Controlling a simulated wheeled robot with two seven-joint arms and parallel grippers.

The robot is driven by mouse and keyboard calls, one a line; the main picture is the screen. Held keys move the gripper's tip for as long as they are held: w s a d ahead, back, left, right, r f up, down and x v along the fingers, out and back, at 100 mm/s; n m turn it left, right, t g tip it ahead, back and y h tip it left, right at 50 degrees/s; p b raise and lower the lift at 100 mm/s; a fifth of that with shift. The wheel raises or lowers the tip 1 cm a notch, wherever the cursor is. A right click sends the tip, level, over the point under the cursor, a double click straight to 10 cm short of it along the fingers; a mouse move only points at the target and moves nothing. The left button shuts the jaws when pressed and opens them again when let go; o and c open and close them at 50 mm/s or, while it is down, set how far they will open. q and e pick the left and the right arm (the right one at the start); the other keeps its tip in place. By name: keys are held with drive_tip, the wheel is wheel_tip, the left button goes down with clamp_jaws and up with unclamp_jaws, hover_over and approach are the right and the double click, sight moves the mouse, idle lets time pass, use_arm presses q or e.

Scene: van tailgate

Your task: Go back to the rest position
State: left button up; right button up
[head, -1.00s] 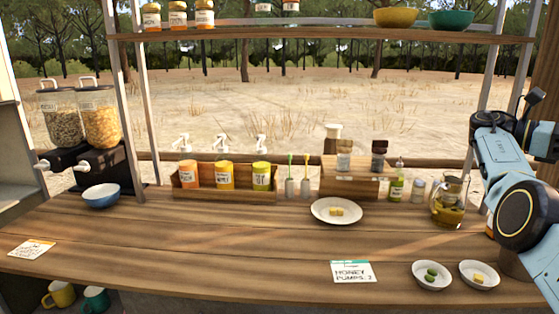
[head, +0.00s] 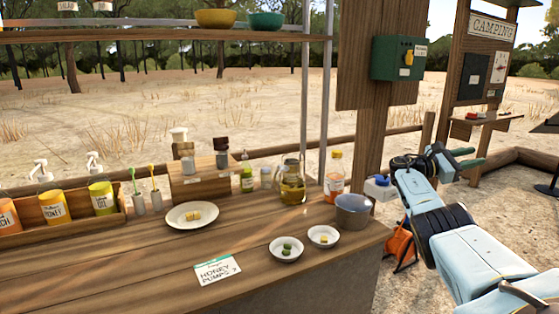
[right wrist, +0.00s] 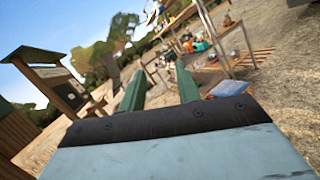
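My right gripper (head: 467,157) is at the right of the head view, held out past the counter's right end over sandy ground. Its two green fingers stand apart with nothing between them. The right wrist view also shows the open, empty fingers of the right gripper (right wrist: 160,88). My left gripper is in neither current view.
The wooden counter (head: 130,275) holds a white plate (head: 178,222), two small bowls, a grey pot (head: 352,212), a glass jug (head: 291,185) and bottles. A wooden post with a green box (head: 398,58) stands behind its right end. An orange item (head: 401,245) is beside the counter.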

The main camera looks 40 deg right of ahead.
wheel_tip(320, 180, down, 28)
drive_tip(key=w+d+r+n+t, duration=0.15)
drive_tip(key=n+t, duration=0.35)
drive_tip(key=t, duration=0.8)
drive_tip(key=s+a+f+m+t+y, duration=0.2)
drive_tip(key=s+a+f+y, duration=0.15)
drive_tip(key=s+f, duration=0.45)
drive_tip(key=s+a+f+m+t+y, duration=0.1)
drive_tip(key=s+a+f+m+y, duration=0.25)
drive_tip(key=f, duration=0.95)
drive_tip(key=s+a+f+y, duration=0.2)
drive_tip(key=s+a+f, duration=0.1)
drive_tip(key=a+f, duration=0.75)
drive_tip(key=s+a+f+y, duration=0.1)
drive_tip(key=s+a+f, duration=0.2)
drive_tip(key=a+f, duration=0.7)
drive_tip(key=s+a+f+m+y, duration=0.1)
drive_tip(key=a+f+y, duration=0.1)
drive_tip(key=a, duration=1.3)
drive_tip(key=s+a+f+m+g+y, duration=0.1)
drive_tip(key=s+a+f+y, duration=0.1)
drive_tip(key=a, duration=1.2)
drive_tip(key=shift+s+a+f, duration=0.2)
drive_tip(key=shift+a+f, duration=0.2)
